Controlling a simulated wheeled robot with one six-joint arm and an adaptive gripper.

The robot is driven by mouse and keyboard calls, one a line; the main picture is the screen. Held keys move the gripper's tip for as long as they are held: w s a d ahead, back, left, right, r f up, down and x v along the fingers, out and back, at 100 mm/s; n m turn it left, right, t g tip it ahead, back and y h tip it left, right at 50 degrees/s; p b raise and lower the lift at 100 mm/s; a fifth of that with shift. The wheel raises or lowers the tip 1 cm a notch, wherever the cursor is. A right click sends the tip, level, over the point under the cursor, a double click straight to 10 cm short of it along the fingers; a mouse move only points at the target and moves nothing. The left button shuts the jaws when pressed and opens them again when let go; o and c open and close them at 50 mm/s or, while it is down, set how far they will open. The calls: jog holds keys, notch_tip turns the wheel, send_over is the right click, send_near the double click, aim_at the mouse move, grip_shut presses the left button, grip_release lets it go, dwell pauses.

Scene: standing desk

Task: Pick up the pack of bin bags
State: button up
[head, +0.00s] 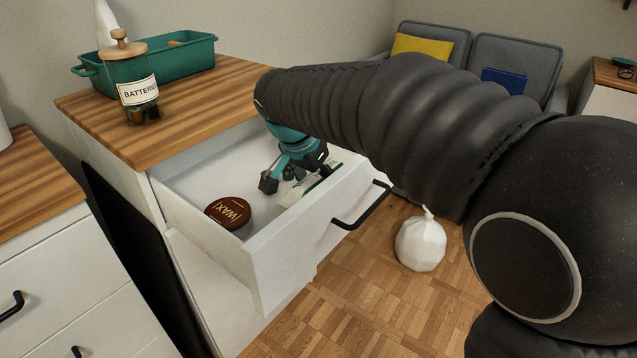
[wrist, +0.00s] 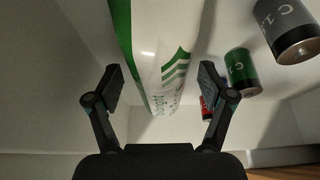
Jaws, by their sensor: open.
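The pack of bin bags (wrist: 155,50) is a white roll with green bands, lying in the open white drawer (head: 185,192). In the head view only part of the pack (head: 300,190) shows, beside and under my gripper. My gripper (head: 290,183) is inside the drawer, pointing down. In the wrist view my gripper (wrist: 160,88) is open, with one finger on each side of the pack. Both fingertips look apart from it. The far end of the pack runs out of the top of the wrist view.
A brown wax tin (head: 228,212) sits in the drawer's near corner. Right of the pack lie a green battery (wrist: 241,72), a grey battery (wrist: 290,35) and a small red item (wrist: 204,107). A battery jar (head: 136,85) and a teal tray (head: 180,62) stand on the wooden top.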

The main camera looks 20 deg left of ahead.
jog(key=c, duration=1.5)
